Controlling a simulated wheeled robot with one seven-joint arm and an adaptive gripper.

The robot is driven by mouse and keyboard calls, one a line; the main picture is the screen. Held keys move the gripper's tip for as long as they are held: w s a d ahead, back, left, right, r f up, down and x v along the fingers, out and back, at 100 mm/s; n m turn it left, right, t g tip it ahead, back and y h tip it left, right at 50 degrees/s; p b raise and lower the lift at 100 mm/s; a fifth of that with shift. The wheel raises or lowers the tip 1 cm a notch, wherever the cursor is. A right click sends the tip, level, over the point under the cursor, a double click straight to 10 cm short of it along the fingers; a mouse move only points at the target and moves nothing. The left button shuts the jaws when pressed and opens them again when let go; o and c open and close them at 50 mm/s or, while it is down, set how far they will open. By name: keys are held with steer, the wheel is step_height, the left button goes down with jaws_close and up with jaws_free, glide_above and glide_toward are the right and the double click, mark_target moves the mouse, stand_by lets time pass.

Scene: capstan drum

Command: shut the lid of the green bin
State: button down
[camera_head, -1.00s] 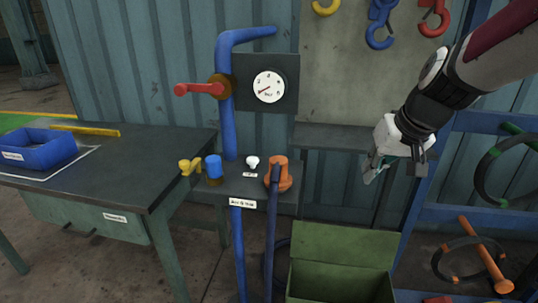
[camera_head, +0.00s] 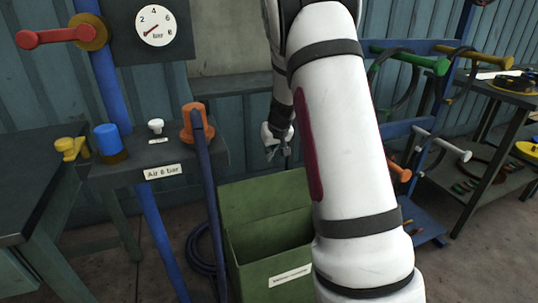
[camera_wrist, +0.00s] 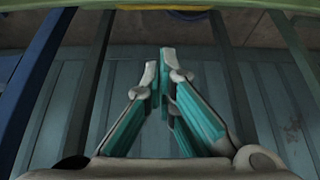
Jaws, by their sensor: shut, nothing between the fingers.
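The green bin (camera_head: 262,268) stands on the floor in the head view with a label on its front. Its lid (camera_head: 262,197) is open and stands up along the back edge. My arm covers the bin's right part. My gripper (camera_head: 279,153) is just above the lid's top edge in the picture, seemingly at or behind it; the exact gap is unclear. In the wrist view the teal-padded fingers (camera_wrist: 164,62) come together at the tips, with nothing between them.
An orange knob (camera_head: 196,122) and dark pipe (camera_head: 211,190) stand just left of the bin. A blue pipe (camera_head: 110,110) and dark bench (camera_head: 25,190) are further left. A blue rack with hose pegs (camera_head: 425,62) is at the right. A corrugated wall is behind.

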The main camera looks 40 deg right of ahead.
steer(key=shift+s+a+f+b, duration=0.1)
steer(key=shift+s+f+b, duration=0.15)
steer(key=shift+f+b, duration=0.75)
steer(key=shift+s+f+b, duration=0.2)
steer(key=shift+f+b, duration=0.15)
steer(key=shift+f, duration=1.15)
steer(key=shift+a, duration=0.1)
